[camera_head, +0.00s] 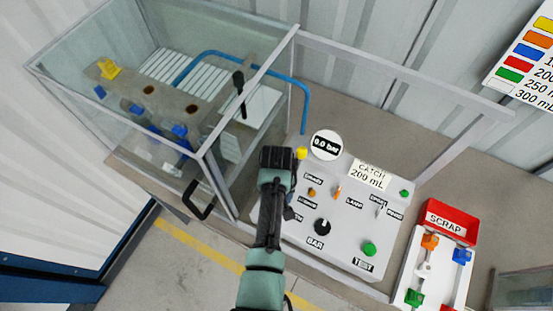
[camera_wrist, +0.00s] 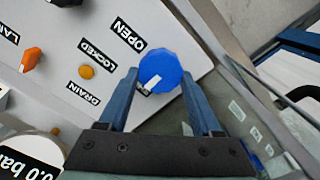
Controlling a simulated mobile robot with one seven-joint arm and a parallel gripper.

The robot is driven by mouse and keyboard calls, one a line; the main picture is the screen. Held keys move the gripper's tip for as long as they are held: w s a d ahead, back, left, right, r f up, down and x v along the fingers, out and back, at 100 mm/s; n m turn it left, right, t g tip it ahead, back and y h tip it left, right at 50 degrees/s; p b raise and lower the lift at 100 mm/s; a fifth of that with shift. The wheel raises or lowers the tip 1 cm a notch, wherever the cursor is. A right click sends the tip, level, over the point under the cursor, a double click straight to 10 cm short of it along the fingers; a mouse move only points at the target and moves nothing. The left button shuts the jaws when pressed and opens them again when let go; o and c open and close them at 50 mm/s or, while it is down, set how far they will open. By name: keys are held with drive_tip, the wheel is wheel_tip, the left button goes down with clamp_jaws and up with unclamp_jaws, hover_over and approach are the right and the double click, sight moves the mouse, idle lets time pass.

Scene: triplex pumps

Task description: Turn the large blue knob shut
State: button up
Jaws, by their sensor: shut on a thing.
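The large blue knob (camera_wrist: 161,68) is on the grey control panel (camera_wrist: 100,60). My gripper (camera_wrist: 158,80) has one finger on each side of it and is shut on it. The white mark on the knob points down and left in the wrist view, at a small label mostly hidden by the knob and a finger. The "OPEN" label (camera_wrist: 127,35) is to the upper left of the knob. In the head view my gripper (camera_head: 278,158) is over the panel's left part and hides the knob.
An orange knob (camera_wrist: 87,72) is near the "LOCKED" and "DRAIN" labels. A round gauge (camera_head: 326,146) reads 0.0 bar. A glass-walled enclosure (camera_head: 60,80) stands left of the panel. A red scrap bin (camera_head: 452,208) and white tray are at right.

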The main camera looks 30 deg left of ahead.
drive_tip(key=o, duration=1.4)
wheel_tip(320, 180, up, 13)
drive_tip(key=shift+r+b, duration=0.1)
drive_tip(key=shift+b, duration=1)
